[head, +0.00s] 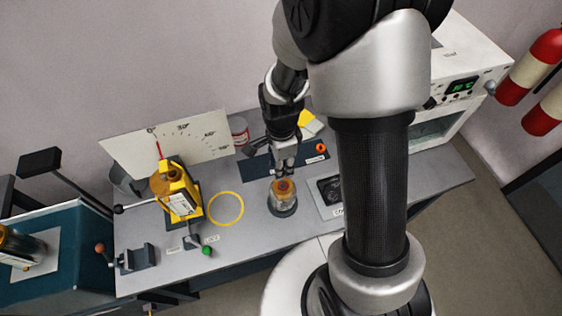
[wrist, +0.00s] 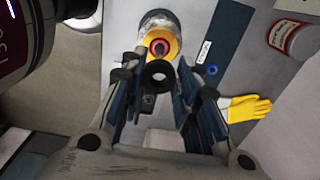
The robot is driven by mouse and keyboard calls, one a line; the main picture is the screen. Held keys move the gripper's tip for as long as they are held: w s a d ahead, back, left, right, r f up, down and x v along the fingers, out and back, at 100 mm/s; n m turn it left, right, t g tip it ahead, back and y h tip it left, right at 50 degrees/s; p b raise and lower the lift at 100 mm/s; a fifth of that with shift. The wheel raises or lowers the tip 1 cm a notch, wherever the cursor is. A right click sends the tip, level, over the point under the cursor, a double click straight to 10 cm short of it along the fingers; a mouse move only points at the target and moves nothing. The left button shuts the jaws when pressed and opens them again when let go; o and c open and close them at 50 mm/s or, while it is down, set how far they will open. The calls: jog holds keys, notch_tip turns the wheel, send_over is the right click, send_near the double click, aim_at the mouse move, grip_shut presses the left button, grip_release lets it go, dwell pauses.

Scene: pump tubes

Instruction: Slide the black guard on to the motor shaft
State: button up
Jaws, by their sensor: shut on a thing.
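My gripper (head: 284,168) points down just above an upright motor-like unit (head: 283,204). That unit has an orange-yellow top with a red ring, which also shows in the wrist view (wrist: 161,34). A black ring-shaped part, seemingly the black guard (wrist: 159,76), sits between the fingertips of my gripper (wrist: 160,88), which are shut on it. In the wrist view the guard appears just below the red ring and overlaps the edge of the yellow top. I cannot tell whether guard and unit touch.
A yellow ring outline (head: 226,209) and a yellow device (head: 178,197) are left of the unit. A tray with a black part (head: 330,188) is to its right. Behind are a dark blue mat (head: 255,165), a can (head: 239,130) and a yellow glove (wrist: 245,108).

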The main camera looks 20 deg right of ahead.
jog(key=shift+f, duration=0.2)
jog(key=shift+f+b, duration=2.35)
jog(key=shift+f, duration=0.4)
jog(key=shift+f+b, duration=1.1)
jog(key=shift+f, duration=0.2)
jog(key=o, duration=0.8)
jog(key=shift+o, duration=0.2)
jog(key=shift+r, duration=0.15)
notch_tip(320, 180, up, 12)
dwell(0.3)
